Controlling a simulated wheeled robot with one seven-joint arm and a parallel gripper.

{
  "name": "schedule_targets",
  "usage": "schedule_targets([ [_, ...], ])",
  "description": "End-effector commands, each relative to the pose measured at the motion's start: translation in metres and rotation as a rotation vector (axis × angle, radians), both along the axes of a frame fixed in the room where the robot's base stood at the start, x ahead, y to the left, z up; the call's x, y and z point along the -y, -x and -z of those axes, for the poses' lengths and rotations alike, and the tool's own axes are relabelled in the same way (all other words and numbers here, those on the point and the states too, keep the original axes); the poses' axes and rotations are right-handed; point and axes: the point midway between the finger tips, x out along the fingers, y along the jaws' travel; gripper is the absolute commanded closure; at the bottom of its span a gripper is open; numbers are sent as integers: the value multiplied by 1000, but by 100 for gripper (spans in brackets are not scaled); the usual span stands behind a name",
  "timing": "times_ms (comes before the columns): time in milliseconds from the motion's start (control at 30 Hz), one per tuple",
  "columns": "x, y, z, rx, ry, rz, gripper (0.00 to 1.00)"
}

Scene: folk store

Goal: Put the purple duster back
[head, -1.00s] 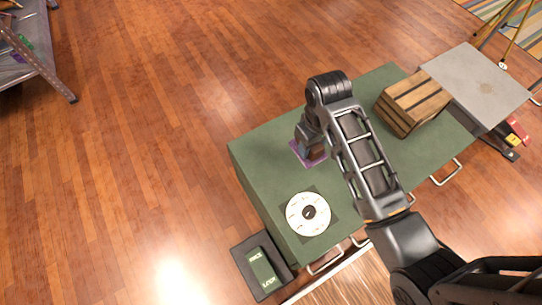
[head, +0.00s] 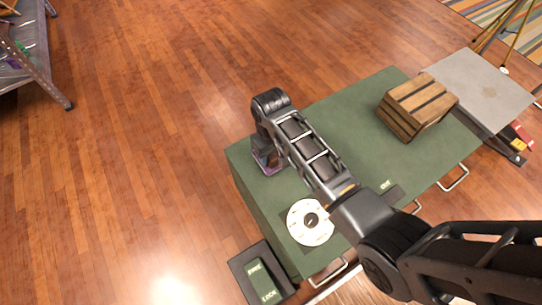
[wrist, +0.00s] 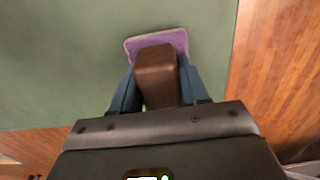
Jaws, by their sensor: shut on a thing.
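The purple duster (wrist: 160,40) has a flat purple pad and a brown block handle (wrist: 157,75). My gripper (wrist: 158,88) is shut on that handle, with a blue finger on each side. In the head view the duster (head: 268,168) is mostly hidden under my gripper (head: 264,150). It is at the left end of the green cabinet top (head: 335,110), near its edge. In the wrist view the pad lies flat over green; I cannot tell whether it touches.
A round white dial (head: 310,222) is on the cabinet top near the front left. A wooden crate (head: 416,108) stands at the right. A grey platform (head: 482,90) is beyond it. A dark tray (head: 245,268) with a green block is at the lower left.

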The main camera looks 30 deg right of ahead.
Motion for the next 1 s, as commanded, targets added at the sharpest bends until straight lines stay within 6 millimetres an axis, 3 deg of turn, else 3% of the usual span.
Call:
schedule_targets([
  [67, 0, 0, 9, 1, 0, 0, 94],
  [433, 0, 0, 12, 1, 0, 0, 94],
  [467, 0, 0, 11, 1, 0, 0, 53],
  [500, 0, 0, 11, 1, 0, 0, 49],
  [700, 0, 0, 11, 1, 0, 0, 30],
  [1000, 0, 0, 7, 2, 0, 0, 30],
])
